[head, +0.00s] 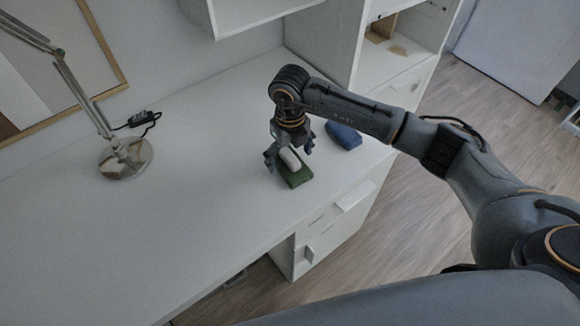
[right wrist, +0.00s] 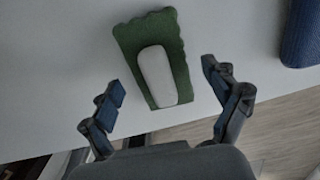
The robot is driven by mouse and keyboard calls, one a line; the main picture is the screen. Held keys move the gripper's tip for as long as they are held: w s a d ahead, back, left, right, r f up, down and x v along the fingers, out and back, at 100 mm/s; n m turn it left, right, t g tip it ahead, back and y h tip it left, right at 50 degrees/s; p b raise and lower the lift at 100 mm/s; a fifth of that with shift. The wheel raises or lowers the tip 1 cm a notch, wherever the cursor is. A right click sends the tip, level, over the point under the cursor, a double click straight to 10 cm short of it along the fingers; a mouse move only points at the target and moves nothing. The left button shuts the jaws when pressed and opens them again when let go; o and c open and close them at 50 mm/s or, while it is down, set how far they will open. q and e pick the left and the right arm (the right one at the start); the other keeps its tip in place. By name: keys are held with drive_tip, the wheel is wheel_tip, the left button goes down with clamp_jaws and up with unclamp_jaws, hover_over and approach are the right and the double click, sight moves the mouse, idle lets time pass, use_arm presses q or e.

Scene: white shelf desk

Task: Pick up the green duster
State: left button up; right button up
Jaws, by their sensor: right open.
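The green duster (head: 297,180) lies on the white desk near its front edge, a green pad with a pale, rounded grip on top. In the right wrist view the duster (right wrist: 129,40) lies just ahead of the fingertips, its near end reaching toward the gap between them. My right gripper (head: 288,157) is above the duster, pointing down, and partly hides it. In the right wrist view the same gripper (right wrist: 167,90) is open, with its fingers spread wide and nothing between them gripped. My left gripper is in neither view.
A blue item (head: 343,135) lies on the desk right of the gripper, close by. A desk lamp (head: 125,158) stands at the left. A shelf unit (head: 335,50) rises behind.

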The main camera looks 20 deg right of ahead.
drive_tip(key=shift+f, duration=0.6)
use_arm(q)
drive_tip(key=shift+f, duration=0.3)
use_arm(e)
drive_tip(key=shift+r, duration=0.1)
drive_tip(key=c, duration=1.2)
drive_tip(key=shift+r, duration=0.1)
drive_tip(key=shift+c, duration=0.2)
drive_tip(key=shift+r+p, duration=0.45)
drive_tip(key=shift+r, duration=0.1)
wheel_tip(320, 180, up, 3)
drive_tip(key=shift+w+f+p, duration=0.1)
drive_tip(key=shift+f+p, duration=0.1)
drive_tip(key=shift+p, duration=0.7)
use_arm(q)
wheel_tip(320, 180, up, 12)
drive_tip(key=p, duration=0.9)
use_arm(e)
drive_tip(key=s+a+r, duration=0.2)
drive_tip(key=s+r, duration=0.7)
drive_tip(key=s, duration=0.5)
drive_tip(key=shift+a, duration=0.3)
